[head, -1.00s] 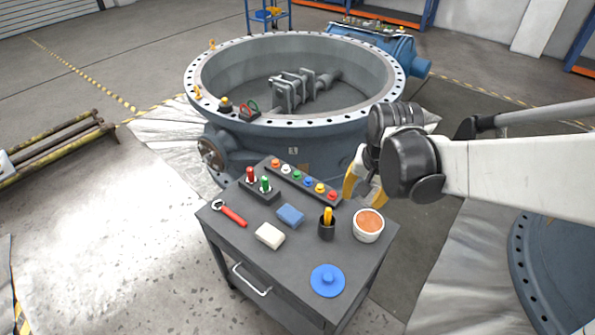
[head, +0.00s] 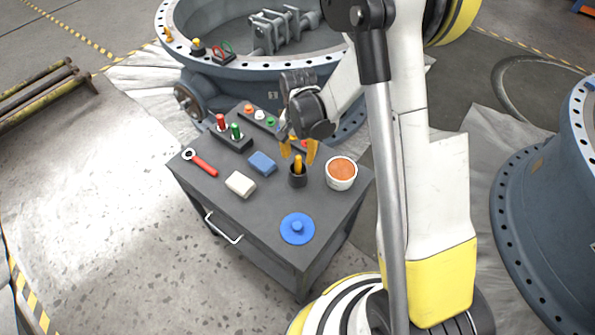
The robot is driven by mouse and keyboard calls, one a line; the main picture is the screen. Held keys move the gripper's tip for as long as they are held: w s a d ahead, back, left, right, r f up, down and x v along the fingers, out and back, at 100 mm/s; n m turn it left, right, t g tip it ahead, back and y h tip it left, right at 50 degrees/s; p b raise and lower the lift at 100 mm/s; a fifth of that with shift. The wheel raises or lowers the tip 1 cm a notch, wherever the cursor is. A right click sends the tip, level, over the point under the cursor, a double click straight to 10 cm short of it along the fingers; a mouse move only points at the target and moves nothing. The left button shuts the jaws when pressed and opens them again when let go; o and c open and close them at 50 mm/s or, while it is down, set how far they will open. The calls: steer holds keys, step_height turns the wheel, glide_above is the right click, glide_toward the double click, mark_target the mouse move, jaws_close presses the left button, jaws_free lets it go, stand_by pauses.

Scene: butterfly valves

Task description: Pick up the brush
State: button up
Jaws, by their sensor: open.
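The brush stands in a dark cup (head: 298,181) on the grey cart; only its yellow-orange handle (head: 297,163) shows above the rim. My gripper (head: 298,156) points down over the cup with its yellow fingers apart, one to each side of the handle's top. The gripper is open. I cannot tell whether a finger touches the handle. The bristle end is hidden in the cup.
On the cart (head: 262,225) are a white bowl with orange contents (head: 341,173), a blue lid (head: 297,228), a blue block (head: 262,163), a cream block (head: 240,184), a red-handled tool (head: 204,165) and coloured plugs. A large valve ring (head: 190,54) stands behind.

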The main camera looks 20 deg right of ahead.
mark_target(298, 165)
step_height(298, 165, down, 5)
steer(key=b, duration=0.2)
steer(key=shift+a+b, duration=0.1)
steer(key=shift+b, duration=0.25)
steer(key=shift+r, duration=0.15)
jaws_close()
